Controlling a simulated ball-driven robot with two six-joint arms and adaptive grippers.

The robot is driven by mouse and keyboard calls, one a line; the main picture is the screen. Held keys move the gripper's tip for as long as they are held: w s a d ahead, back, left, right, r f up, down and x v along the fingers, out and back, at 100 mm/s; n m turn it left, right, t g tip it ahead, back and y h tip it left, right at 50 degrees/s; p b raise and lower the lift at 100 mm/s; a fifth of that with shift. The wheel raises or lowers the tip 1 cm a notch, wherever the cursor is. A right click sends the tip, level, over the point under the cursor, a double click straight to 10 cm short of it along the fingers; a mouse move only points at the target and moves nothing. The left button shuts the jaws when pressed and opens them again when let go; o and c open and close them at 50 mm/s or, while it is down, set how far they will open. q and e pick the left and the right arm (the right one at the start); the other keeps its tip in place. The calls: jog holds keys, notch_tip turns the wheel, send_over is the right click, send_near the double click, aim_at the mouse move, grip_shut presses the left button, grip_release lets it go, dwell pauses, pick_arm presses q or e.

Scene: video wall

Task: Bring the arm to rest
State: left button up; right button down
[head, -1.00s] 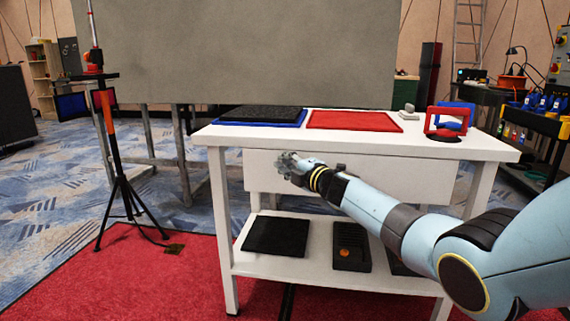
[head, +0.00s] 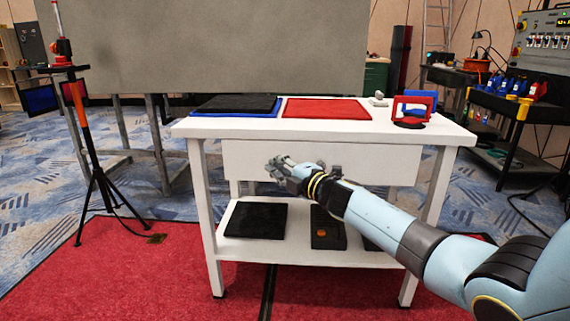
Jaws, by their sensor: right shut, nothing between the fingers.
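My right arm comes in from the lower right in the head view. My right gripper (head: 275,168) is shut and empty. It shows in front of the drawer (head: 345,166) of a white table (head: 330,129), below the tabletop, with its fingers pointing left. I cannot tell whether it touches the drawer front. My left gripper is not in view.
On the tabletop lie a black pad on a blue mat (head: 203,112), a red mat (head: 327,109) and a red frame on a stand (head: 411,107). The lower shelf (head: 300,246) holds dark trays. A tripod (head: 98,180) stands at left, with open floor between.

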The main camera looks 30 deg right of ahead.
jog(key=s+f+m+g+h+p, duration=0.2)
jog(key=s+f+m+g+p, duration=0.2)
jog(key=s+f, duration=1)
jog(key=s+f+m+g+h+p, duration=0.1)
jog(key=s+f+m+g+p, duration=0.25)
jog(key=s+f, duration=1.1)
jog(key=s+f+m+g, duration=0.3)
jog(key=s+m, duration=0.1)
jog(key=s, duration=0.9)
jog(key=s+a+f+m+g+h+p, duration=0.1)
jog(key=s+f+m+g, duration=0.2)
jog(key=s, duration=1.1)
jog(key=s+a+f+m+g+p, duration=0.1)
jog(key=s+f+m+g, duration=0.2)
jog(key=s, duration=1.1)
jog(key=shift+a+m+g, duration=0.2)
jog(key=shift+m+g, duration=0.15)
jog(key=shift+m, duration=0.8)
jog(key=shift+s, duration=0.1)
